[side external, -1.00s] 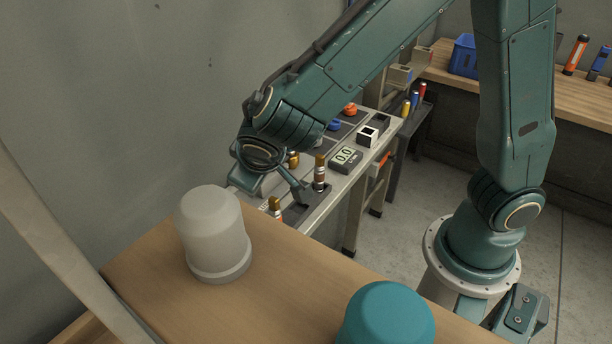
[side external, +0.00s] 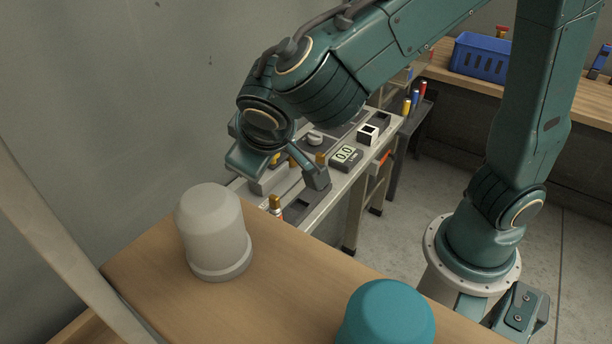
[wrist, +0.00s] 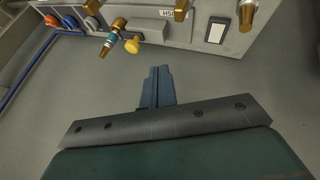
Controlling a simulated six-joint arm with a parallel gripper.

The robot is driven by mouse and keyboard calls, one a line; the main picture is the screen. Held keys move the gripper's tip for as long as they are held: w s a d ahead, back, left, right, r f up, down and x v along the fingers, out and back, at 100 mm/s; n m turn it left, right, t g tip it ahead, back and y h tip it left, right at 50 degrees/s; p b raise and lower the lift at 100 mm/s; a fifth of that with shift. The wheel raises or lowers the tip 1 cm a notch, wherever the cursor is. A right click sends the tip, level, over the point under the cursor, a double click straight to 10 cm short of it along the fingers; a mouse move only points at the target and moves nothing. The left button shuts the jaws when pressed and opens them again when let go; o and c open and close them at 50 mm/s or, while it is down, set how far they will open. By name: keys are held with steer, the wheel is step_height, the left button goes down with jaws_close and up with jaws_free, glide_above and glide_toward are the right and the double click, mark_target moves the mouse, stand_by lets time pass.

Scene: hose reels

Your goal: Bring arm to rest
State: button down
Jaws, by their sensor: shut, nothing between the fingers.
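My teal gripper (side external: 318,179) hangs over the narrow grey work panel (side external: 330,203), with its fingers together and nothing between them. In the wrist view the closed fingers (wrist: 160,72) stand in front of plain grey floor or wall, apart from the panel fittings above them. My forearm covers part of the panel in the side view. A brass-topped fitting (side external: 275,204) stands on the panel's near end, below and left of the fingers.
A white domed cylinder (side external: 212,230) and a teal one (side external: 387,318) stand on the wooden table (side external: 285,290) nearby. A blue basket (side external: 482,57) sits on the back bench.

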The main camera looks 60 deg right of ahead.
steer(key=s+d+r+m+g+y, duration=0.1)
steer(key=s+d+r+m+y, duration=0.25)
steer(key=d, duration=0.75)
steer(key=s+d+r+n, duration=0.1)
steer(key=s+d, duration=0.1)
steer(key=s, duration=0.4)
steer(key=s+d+r+y, duration=0.1)
steer(key=s+d, duration=0.1)
steer(key=s, duration=0.4)
steer(key=shift+s+d+r+n+t, duration=0.3)
steer(key=shift+d+r+n, duration=0.05)
steer(key=shift+d, duration=0.05)
steer(key=c, duration=2.2)
jaws_free()
